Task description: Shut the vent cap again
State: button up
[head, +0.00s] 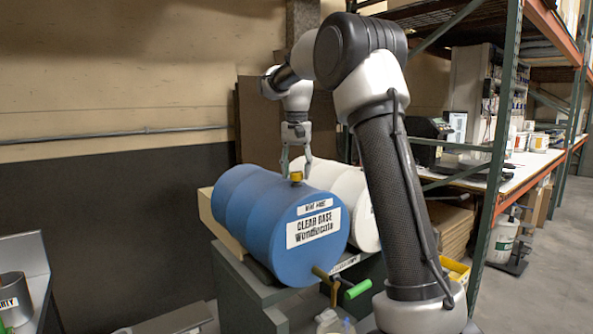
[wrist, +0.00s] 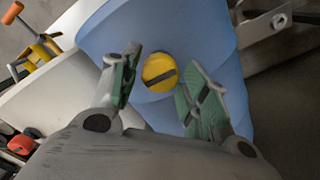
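The vent cap (head: 296,177) is a small yellow cap on top of the blue drum (head: 262,215), which lies on its side with its labelled end facing me. In the wrist view the cap (wrist: 159,72) is round and yellow with a dark bar across it. My gripper (head: 295,166) points down at the cap from above. In the wrist view my gripper's green-padded fingers (wrist: 158,84) are spread to either side of the cap, with gaps between. The gripper is open and holds nothing. I cannot tell whether the cap is open or shut.
A white drum (head: 345,190) lies right beside the blue one. A tap with a green handle (head: 357,289) sticks out at the blue drum's lower front. A shelf rack with a green post (head: 497,150) stands to the right. A wall is behind.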

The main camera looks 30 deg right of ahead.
aim_at(296, 172)
jog(key=shift+o, duration=0.3)
notch_tip(296, 172, up, 12)
dwell(0.5)
dwell(0.3)
